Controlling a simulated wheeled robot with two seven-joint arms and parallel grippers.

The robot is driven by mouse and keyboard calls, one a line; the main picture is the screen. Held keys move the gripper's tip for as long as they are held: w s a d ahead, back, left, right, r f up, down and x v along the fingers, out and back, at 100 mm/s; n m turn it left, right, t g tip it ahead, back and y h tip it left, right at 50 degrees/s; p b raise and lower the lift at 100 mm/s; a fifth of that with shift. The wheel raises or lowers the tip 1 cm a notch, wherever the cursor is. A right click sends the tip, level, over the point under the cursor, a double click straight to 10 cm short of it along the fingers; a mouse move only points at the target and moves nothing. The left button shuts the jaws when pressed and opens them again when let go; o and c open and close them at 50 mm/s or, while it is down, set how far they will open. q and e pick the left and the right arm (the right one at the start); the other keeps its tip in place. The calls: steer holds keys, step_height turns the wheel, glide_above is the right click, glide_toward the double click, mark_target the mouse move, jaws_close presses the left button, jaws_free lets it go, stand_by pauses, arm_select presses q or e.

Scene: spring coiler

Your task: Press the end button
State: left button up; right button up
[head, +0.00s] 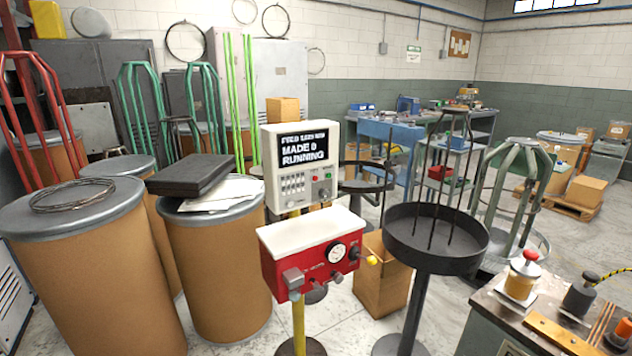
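A pale control box (299,165) stands on a yellow post in the middle of the head view. Its dark screen (303,147) shows white text reading "MADE 0" and "RUNNING", under a smaller line hard to read. A red machine box (313,260) with a white top, a round dial and a yellow knob stands in front. Neither gripper is in view.
A round dark tray (436,239) on a stand is right of the red box. A bench (480,300) at the lower right holds a red-topped item (524,262). Large brown drums (95,270) fill the left. A cardboard box (383,280) sits on the floor behind.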

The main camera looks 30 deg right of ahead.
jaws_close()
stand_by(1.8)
